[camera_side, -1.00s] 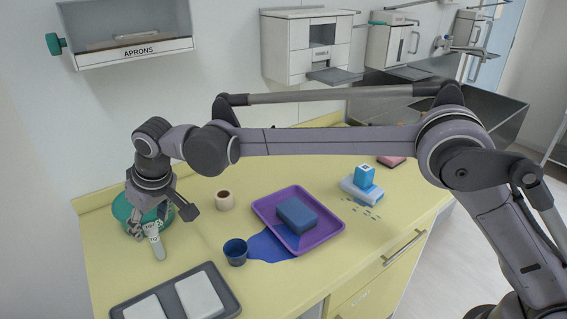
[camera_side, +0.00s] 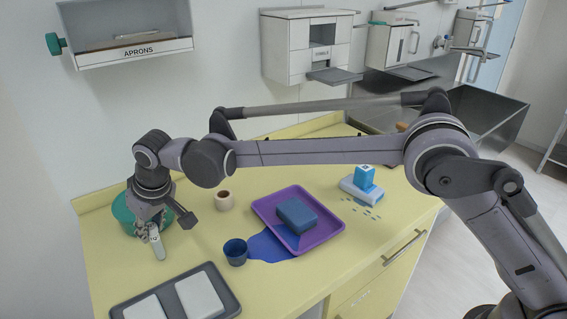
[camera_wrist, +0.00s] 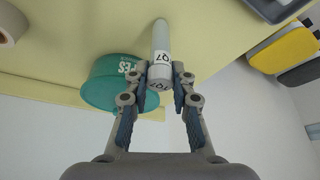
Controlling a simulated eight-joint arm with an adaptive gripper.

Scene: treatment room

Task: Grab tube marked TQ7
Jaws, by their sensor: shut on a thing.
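A pale grey-white tube (camera_wrist: 161,38) sits between my fingertips in the camera_wrist view. Its label shows "Q7"; the rest of the marking is turned out of sight. It also shows in the camera_side view (camera_side: 158,248), slanting down from my fingers over the yellow counter. My gripper (camera_wrist: 160,78) is shut on the tube near its labelled end, a finger on each side. In the camera_side view my gripper (camera_side: 146,228) partly covers the tube's upper part. I cannot tell whether the tube's far end touches the counter.
A teal wipes tub (camera_side: 121,213) stands right beside my gripper. A grey tray (camera_side: 228,296) with white pads is in front. A dark blue cup (camera_side: 236,254), a blue spill (camera_side: 268,246), a purple tray (camera_side: 322,236) with a blue block and a tan roll (camera_side: 224,203) are to the right.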

